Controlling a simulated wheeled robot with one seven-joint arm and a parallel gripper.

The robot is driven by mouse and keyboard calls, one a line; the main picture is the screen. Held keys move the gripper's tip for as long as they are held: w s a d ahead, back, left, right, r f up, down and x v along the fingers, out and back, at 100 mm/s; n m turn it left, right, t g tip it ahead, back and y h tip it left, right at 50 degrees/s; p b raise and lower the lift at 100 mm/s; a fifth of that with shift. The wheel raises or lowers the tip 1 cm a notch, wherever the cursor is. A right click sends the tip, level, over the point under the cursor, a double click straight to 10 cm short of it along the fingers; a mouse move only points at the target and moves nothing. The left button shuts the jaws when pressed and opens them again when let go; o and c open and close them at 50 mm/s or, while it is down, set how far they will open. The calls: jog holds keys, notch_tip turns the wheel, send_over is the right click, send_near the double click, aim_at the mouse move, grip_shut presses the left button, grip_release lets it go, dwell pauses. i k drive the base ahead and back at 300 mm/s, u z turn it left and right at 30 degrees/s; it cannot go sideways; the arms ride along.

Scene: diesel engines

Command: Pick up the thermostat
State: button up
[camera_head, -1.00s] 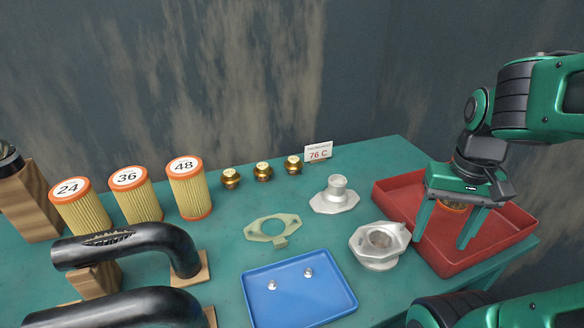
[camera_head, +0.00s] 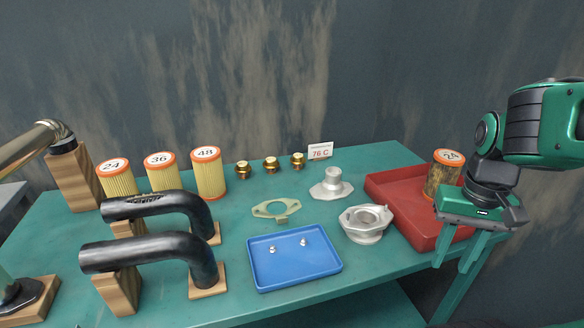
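Three small brass thermostats stand in a row at the back of the table: a left one (camera_head: 243,169), a middle one (camera_head: 271,165) and a right one (camera_head: 298,161). A small sign reading 76 C (camera_head: 320,151) stands behind and to the right of them. Any markings on the thermostats are too small to read. My gripper (camera_head: 454,265) is at the right, in front of the red tray (camera_head: 405,224), with its fingers apart and pointing down. Nothing shows between the fingers. It is well away from the thermostats.
A dirty filter (camera_head: 443,174) stands in the red tray. A silver housing (camera_head: 366,223), flanged outlet (camera_head: 332,184), gasket (camera_head: 275,209) and blue tray (camera_head: 294,262) with two bolts lie mid-table. Numbered filters (camera_head: 208,174) and black pipes (camera_head: 150,250) occupy the left.

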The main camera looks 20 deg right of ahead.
aim_at(297, 159)
jog(key=u, duration=1.4)
jog(key=k, duration=0.65)
jog(key=z, duration=0.95)
jog(key=i, duration=1)
